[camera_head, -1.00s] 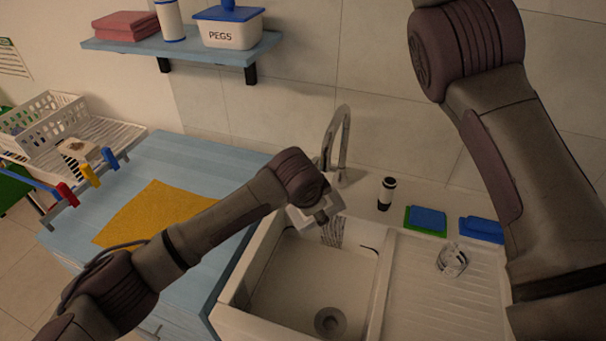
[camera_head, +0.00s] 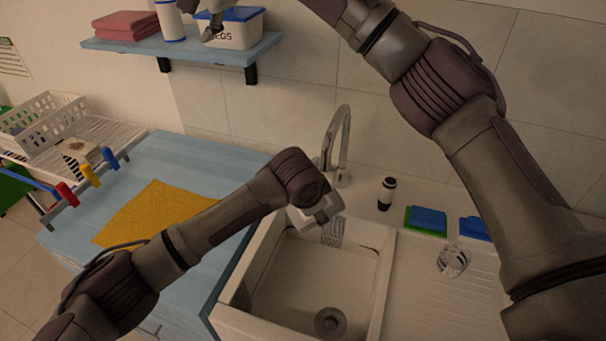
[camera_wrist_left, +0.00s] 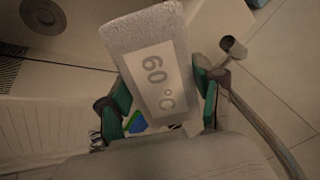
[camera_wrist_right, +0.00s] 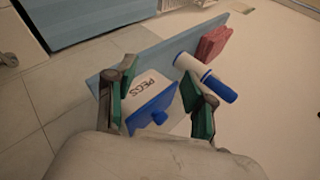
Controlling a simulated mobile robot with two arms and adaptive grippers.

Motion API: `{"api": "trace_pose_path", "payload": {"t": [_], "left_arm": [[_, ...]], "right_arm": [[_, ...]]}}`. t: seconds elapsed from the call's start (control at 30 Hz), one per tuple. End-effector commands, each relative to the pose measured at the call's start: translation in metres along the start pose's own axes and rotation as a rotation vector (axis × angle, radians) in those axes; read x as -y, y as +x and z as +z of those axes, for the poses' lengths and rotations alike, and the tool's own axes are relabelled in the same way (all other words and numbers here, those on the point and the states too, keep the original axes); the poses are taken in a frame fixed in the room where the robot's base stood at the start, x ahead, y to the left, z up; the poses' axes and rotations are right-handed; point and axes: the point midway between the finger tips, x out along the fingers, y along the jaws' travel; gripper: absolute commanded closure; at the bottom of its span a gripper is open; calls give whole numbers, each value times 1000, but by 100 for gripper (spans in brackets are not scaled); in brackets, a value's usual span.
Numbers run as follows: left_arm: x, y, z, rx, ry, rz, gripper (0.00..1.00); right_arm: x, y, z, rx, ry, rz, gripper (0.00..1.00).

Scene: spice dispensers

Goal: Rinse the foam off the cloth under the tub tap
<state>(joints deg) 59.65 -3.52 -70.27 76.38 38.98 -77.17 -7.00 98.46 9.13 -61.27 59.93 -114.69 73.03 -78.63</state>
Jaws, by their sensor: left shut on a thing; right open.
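A whitish, bumpy-textured cloth-like piece with a "60 °C" label (camera_wrist_left: 158,78) is between the fingers of my left gripper (camera_wrist_left: 162,98). I cannot tell foam from fabric on it. In the head view my left gripper (camera_head: 318,212) is over the back left of the tub (camera_head: 290,270), just below and in front of the tap (camera_head: 338,140). The tap also shows beside the piece in the left wrist view (camera_wrist_left: 255,110). No running water is visible. My right gripper (camera_head: 210,28) is open and empty, in front of the PEGS box (camera_head: 245,38); its fingers flank the box in the right wrist view (camera_wrist_right: 157,102).
A yellow cloth (camera_head: 160,212) lies on the blue counter. A black-and-white bottle (camera_head: 386,193), sponges (camera_head: 427,219) and a glass (camera_head: 453,260) stand right of the tap.

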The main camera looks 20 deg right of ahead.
Motion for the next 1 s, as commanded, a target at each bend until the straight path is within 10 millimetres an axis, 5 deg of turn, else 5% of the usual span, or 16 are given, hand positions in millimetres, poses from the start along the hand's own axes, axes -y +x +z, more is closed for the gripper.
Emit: {"api": "trace_pose_path", "payload": {"t": [0.2, 0.5, 0.7, 1.0], "left_arm": [[0, 0, 0, -1, 0, 0, 72], [0, 0, 0, -1, 0, 0, 72], [0, 0, 0, -1, 0, 0, 72], [0, 0, 0, -1, 0, 0, 72]], "right_arm": [[-109, 56, -13, -81, -192, 327, 46], [-248, 87, -36, -128, -431, 757, 46], [-294, 87, -45, -130, -511, 913, 46], [-326, 103, -57, -129, -526, 948, 46]]}}
